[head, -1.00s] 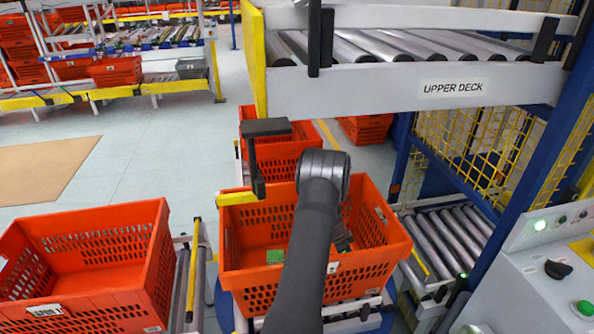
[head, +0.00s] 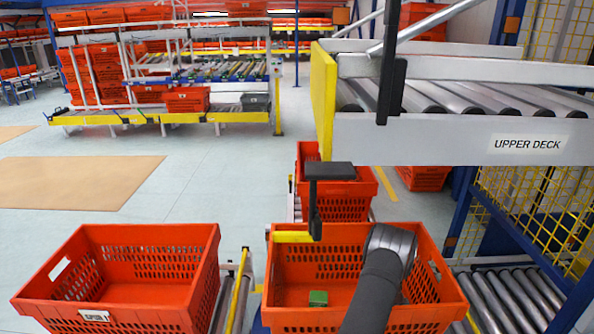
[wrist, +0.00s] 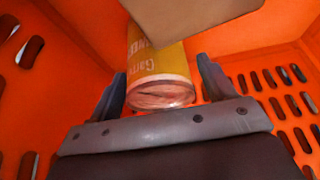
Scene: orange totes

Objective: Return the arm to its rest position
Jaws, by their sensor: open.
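My arm reaches down into the middle orange tote (head: 285,262) in the head view. The end of the arm is hidden there behind its own links and the tote. In the wrist view my gripper (wrist: 162,85) is open, with one dark finger at each side. A yellow can (wrist: 160,70) with printed lettering shows beyond and between the fingers, its pinkish end facing me. I cannot tell whether a finger touches it. A tan flat-sided thing (wrist: 195,15) covers part of the can's upper side. Orange tote walls surround them.
A green block (head: 318,298) lies in the middle tote. An empty-looking orange tote (head: 150,292) stands at left. Another orange tote (head: 335,208) is behind. The upper deck (head: 440,140) overhangs at right. A dark bracket (head: 315,200) stands by the middle tote. Open floor lies at left.

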